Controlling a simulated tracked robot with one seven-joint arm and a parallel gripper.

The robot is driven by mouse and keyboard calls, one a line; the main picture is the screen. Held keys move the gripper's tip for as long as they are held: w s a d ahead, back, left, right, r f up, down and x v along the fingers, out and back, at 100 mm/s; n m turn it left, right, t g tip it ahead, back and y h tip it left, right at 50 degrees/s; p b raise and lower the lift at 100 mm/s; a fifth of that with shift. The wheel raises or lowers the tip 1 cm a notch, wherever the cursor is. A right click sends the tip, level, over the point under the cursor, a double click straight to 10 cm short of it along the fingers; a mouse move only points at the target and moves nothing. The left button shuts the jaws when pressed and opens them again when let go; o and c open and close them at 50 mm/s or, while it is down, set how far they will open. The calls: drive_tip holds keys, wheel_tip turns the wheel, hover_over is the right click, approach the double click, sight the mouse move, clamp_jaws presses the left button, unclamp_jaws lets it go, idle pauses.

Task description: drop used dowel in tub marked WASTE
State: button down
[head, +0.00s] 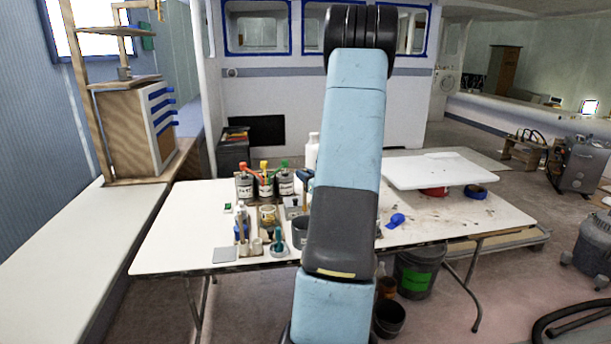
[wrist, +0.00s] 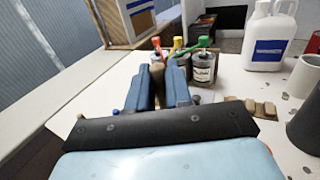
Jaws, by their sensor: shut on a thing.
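My gripper (wrist: 160,88) points away from the wrist camera with its two slate-blue fingers close together. A narrow tan-brown piece, apparently the dowel (wrist: 157,71), shows between the fingertips; most of it is hidden. In the head view my arm covers most of the gripper. Dark blue beside the arm looks like a finger, with a tan stick below it. No WASTE marking is readable. A dark bucket with a green label (head: 417,279) stands on the floor under the table. A grey tub (head: 299,235) on the table is partly behind my arm.
Labelled cans (head: 245,187) with red, yellow and green tops stand at the table's back; they also show in the wrist view (wrist: 203,68). A white jug (wrist: 267,40) stands right of them. Small jars and tools crowd the front. The table's left side (head: 170,235) is clear.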

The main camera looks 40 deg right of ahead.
drive_tip(key=shift+f, duration=4)
drive_tip(key=c, duration=1)
unclamp_jaws()
drive_tip(key=shift+o, duration=0.2)
drive_tip(key=shift+s, duration=0.1)
drive_tip(key=s+a, duration=0.1)
drive_tip(key=s, duration=1.2)
drive_tip(key=shift+s, duration=0.35)
drive_tip(key=shift+a+f, duration=0.1)
